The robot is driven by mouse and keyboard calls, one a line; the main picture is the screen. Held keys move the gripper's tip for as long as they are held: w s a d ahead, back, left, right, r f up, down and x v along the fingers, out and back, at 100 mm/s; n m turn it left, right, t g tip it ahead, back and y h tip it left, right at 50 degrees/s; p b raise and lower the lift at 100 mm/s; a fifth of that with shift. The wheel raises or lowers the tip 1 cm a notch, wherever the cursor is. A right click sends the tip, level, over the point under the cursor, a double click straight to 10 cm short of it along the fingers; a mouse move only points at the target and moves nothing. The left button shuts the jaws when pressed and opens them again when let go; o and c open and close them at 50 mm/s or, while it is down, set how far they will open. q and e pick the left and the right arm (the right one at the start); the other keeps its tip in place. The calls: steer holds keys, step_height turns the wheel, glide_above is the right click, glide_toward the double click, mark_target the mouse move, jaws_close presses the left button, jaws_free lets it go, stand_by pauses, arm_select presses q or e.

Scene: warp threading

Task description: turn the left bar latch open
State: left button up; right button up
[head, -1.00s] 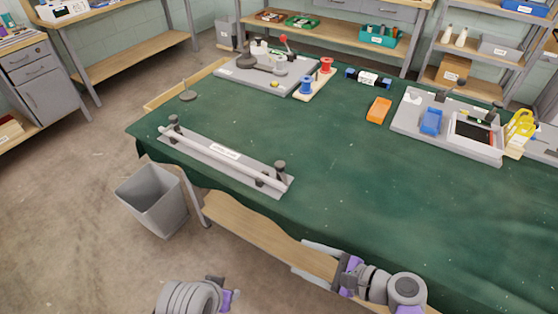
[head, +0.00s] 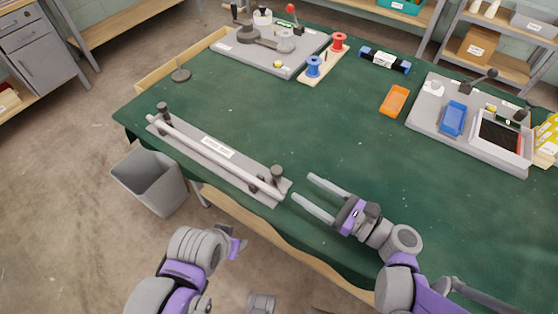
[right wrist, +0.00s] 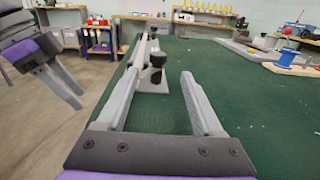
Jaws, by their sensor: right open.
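A long pale bar (head: 200,153) lies on a grey plate with a white label along the table's front left edge. A dark-knobbed latch (head: 163,109) stands at its left end and another (head: 277,174) at its right end. My right gripper (head: 303,188) is open and empty, just right of the bar's right end. In the right wrist view, its spread fingers (right wrist: 163,80) point toward the near dark knob (right wrist: 157,62), without touching it. My left gripper (head: 236,246) is in front of the table edge, below the bar; its opening is unclear.
A grey bin (head: 150,182) stands on the floor by the table's left front. Spools (head: 314,66), an orange tray (head: 395,101) and a grey board (head: 420,110) sit farther back. The middle of the green tabletop (head: 330,130) is clear.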

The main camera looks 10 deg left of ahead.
mark_target(276, 169)
steer(key=x, duration=1)
steer(key=shift+s, duration=0.15)
jaws_close()
